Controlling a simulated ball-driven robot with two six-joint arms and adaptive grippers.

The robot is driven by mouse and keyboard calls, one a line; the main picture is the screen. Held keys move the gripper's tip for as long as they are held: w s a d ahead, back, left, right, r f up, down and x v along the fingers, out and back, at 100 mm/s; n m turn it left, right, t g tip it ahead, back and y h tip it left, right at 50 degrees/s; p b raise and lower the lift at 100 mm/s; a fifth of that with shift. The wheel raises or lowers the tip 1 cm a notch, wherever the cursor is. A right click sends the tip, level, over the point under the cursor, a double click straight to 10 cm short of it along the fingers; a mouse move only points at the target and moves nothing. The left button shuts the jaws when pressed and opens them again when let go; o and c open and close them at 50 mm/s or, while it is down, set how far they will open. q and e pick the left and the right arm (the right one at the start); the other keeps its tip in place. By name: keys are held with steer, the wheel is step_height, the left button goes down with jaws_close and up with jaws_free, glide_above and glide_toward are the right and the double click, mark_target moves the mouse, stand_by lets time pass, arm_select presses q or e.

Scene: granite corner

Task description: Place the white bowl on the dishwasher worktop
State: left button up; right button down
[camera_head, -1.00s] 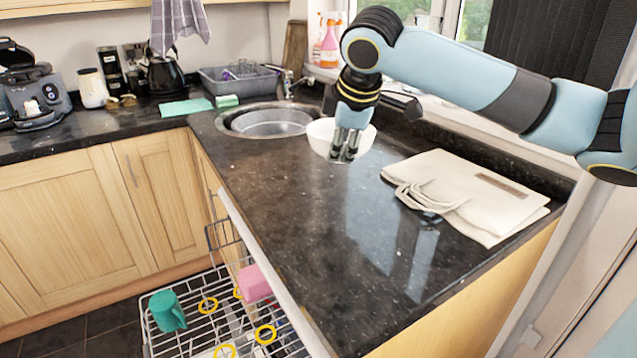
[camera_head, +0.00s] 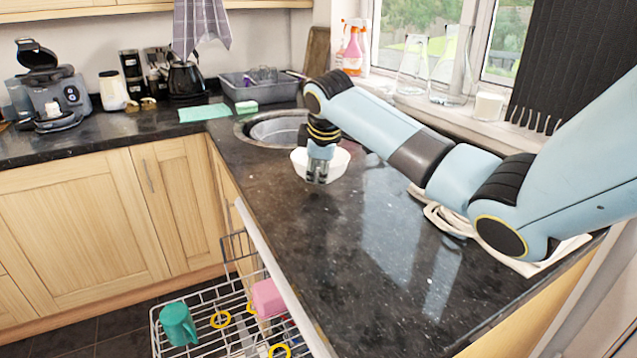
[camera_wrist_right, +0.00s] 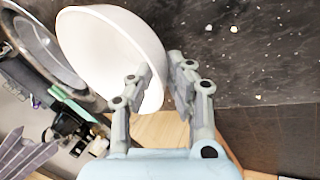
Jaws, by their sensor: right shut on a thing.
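The white bowl (camera_head: 340,163) is over the dark granite worktop (camera_head: 310,235), just in front of the sink. My right gripper (camera_head: 317,179) reaches down at the bowl's near left side and is shut on its wall. In the right wrist view the bowl (camera_wrist_right: 105,45) is tilted in the picture, and its edge lies between the two fingers (camera_wrist_right: 161,68). I cannot tell whether its base touches the worktop. The open dishwasher rack (camera_head: 205,335) is below the worktop's left edge. My left gripper is out of view.
The sink (camera_head: 275,130) lies behind the bowl. A folded cream bag (camera_head: 447,220) is on the right, partly hidden by my right arm. A teal mug (camera_head: 178,323) and a pink item (camera_head: 268,298) are in the rack. The worktop's near part is clear.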

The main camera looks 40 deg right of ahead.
step_height(320, 180, down, 3)
steer(key=c, duration=1.3)
jaws_free()
steer(key=shift+o, duration=0.2)
steer(key=v, duration=1.2)
steer(key=shift+p, duration=0.4)
steer(key=shift+s, duration=0.1)
